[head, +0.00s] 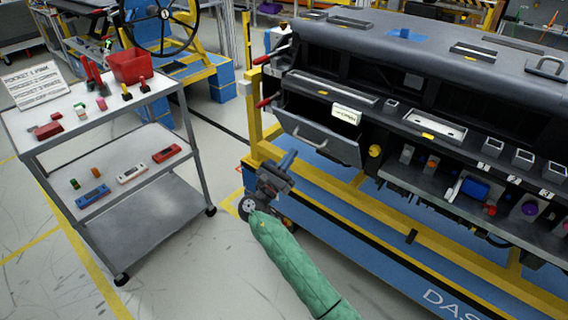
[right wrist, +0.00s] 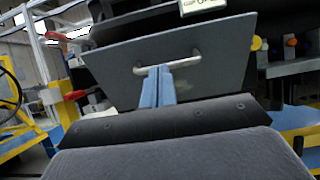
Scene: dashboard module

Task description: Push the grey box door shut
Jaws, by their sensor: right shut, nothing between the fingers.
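The grey box door (head: 322,141) hangs open on the front of the dashboard module, tilted outward, with a bar handle along its outer part. In the right wrist view the door (right wrist: 215,70) fills the upper middle, and its handle (right wrist: 168,65) lies right at my fingertips. My right gripper (head: 292,154) is shut and empty, just below the door's lower left edge in the head view. Its blue fingers also show in the right wrist view (right wrist: 158,72), pointing at the door. I cannot tell whether they touch it. My left gripper is not in view.
The dashboard module (head: 420,60) stands on a yellow and blue frame (head: 400,225). Red-handled clamps (head: 263,102) sit left of the door. A grey cart (head: 130,140) with a red bin (head: 131,66) and small parts stands at left. The floor between is clear.

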